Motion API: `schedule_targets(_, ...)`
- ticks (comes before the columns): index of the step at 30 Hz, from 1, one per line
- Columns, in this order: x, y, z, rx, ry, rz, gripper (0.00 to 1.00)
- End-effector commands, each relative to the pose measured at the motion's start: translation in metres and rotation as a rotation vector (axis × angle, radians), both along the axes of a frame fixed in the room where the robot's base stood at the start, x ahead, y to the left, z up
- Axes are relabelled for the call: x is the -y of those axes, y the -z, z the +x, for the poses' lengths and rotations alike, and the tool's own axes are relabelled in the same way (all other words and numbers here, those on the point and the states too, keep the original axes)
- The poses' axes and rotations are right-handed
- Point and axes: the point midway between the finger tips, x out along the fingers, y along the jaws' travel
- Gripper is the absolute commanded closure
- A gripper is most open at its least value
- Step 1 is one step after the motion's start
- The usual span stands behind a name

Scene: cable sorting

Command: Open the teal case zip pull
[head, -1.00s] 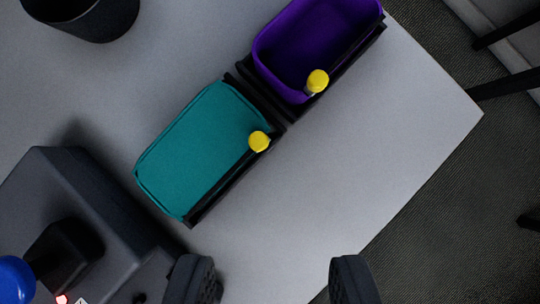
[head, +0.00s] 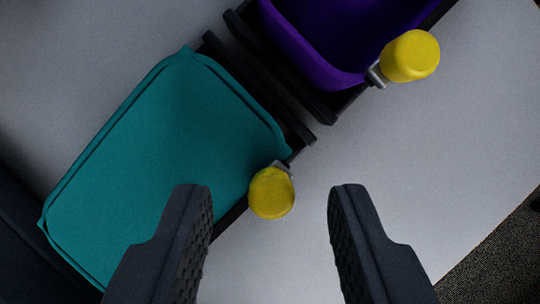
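The teal case (head: 165,150) lies on the table with its lid shut, tilted diagonally in the left half of the head view. Its yellow zip pull (head: 272,193) sits at the case's right corner, on a small grey metal slider. My gripper (head: 270,200) is open and empty, with one dark finger on each side of the yellow pull in the picture. The left finger overlaps the teal case's near edge in view. I cannot tell how far the fingers are above the pull. No contact with it is visible.
A purple case (head: 315,55), open, stands beyond the teal one at upper right, with its own yellow pull (head: 410,56). Black holders edge both cases. The white table (head: 440,150) is clear at right; its edge drops to dark carpet at lower right.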

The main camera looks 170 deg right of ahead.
Motion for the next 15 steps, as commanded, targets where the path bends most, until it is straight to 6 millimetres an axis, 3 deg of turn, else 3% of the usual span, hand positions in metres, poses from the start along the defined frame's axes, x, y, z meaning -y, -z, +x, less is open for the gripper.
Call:
schedule_targets(6, -0.0008, 0.0113, 0.0045, 0.000, 0.000, 0.000, 0.64)
schedule_targets(15, -0.0007, 0.0122, 0.0052, 0.000, 0.000, 0.000, 0.64)
